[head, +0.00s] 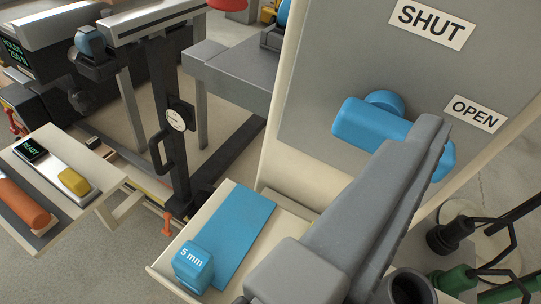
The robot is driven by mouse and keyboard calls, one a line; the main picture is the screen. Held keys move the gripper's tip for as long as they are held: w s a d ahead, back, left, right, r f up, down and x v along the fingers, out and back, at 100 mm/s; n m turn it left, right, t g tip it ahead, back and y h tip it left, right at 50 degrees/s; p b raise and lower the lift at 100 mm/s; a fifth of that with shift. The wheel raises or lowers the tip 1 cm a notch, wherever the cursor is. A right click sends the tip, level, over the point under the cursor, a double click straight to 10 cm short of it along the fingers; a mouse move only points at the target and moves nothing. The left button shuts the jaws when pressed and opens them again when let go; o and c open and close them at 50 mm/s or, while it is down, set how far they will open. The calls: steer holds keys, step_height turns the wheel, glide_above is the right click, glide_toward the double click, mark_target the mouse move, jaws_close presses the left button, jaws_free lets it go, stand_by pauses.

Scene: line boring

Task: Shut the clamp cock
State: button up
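The clamp cock (365,124) is a thick blue lever on a grey panel, with a round blue hub behind its left part. Its bar runs from left to lower right, and its right end lies just below the OPEN label (475,113). The SHUT label (432,24) is higher on the panel, above the lever. My grey gripper (432,132) reaches up from the bottom and crosses in front of the bar, hiding part of it. I cannot tell whether it touches the bar, or how its fingers are set.
Below the panel, a cream tray (163,274) holds a blue mat (235,232) and a blue "5 mm" block (194,266). A side shelf (108,191) at left carries yellow and orange pieces. Dark rods and green-handled tools (455,280) stand at lower right.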

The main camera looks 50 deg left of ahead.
mark_target(394, 131)
steer(key=s+a+f+g+y, duration=0.25)
steer(key=s+f+y, duration=0.2)
steer(key=f, duration=0.35)
steer(key=shift+t+h, duration=0.25)
steer(key=b+x, duration=0.2)
steer(key=x, duration=1.1)
steer(key=shift+w+a+r+b, duration=0.2)
steer(key=shift+w+b, duration=0.1)
steer(key=shift+b, duration=0.1)
steer(key=c, duration=1)
steer(key=shift+d, duration=0.15)
